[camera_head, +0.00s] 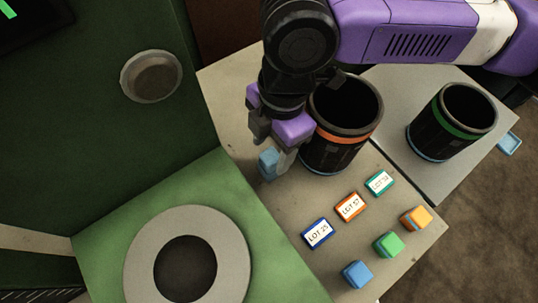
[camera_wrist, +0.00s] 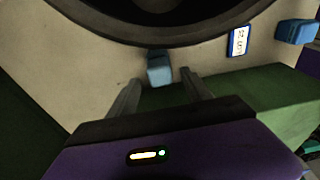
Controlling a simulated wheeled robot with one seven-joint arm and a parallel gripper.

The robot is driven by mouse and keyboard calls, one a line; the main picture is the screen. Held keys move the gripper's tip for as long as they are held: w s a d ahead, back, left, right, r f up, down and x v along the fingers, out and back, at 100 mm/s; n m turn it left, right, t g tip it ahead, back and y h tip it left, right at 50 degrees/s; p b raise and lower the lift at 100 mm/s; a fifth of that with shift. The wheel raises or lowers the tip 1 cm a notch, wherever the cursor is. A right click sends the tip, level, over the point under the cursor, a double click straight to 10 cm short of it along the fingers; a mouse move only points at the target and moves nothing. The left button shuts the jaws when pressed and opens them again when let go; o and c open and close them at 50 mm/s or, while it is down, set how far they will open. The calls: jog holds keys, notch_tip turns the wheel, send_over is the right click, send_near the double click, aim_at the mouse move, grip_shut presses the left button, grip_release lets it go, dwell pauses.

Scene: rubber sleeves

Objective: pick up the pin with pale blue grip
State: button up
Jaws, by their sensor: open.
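The pin with the pale blue grip (camera_head: 267,164) stands on the beige table, left of the near black container. Only its block-shaped grip shows clearly. In the wrist view the grip (camera_wrist: 160,71) lies ahead of the gap between my fingers, close to the tips. My gripper (camera_head: 277,155) is open and points down at the pin, with a finger close beside the grip in the head view. In the wrist view the two fingers of my gripper (camera_wrist: 159,82) are apart with nothing held. I cannot tell whether a finger touches the grip.
A black container with an orange band (camera_head: 335,136) stands close right of my gripper; a green-banded one (camera_head: 455,121) is farther right. Lot labels (camera_head: 349,206) and blue (camera_head: 357,274), green (camera_head: 388,244) and orange (camera_head: 416,219) grips are in front. A green surface with a grey ring (camera_head: 143,250) is left.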

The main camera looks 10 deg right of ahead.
aim_at(270, 155)
jog(key=shift+a+f, duration=0.1)
jog(key=shift+f, duration=1.35)
jog(key=shift+c, duration=0.5)
grip_shut()
notch_tip(270, 155, up, 20)
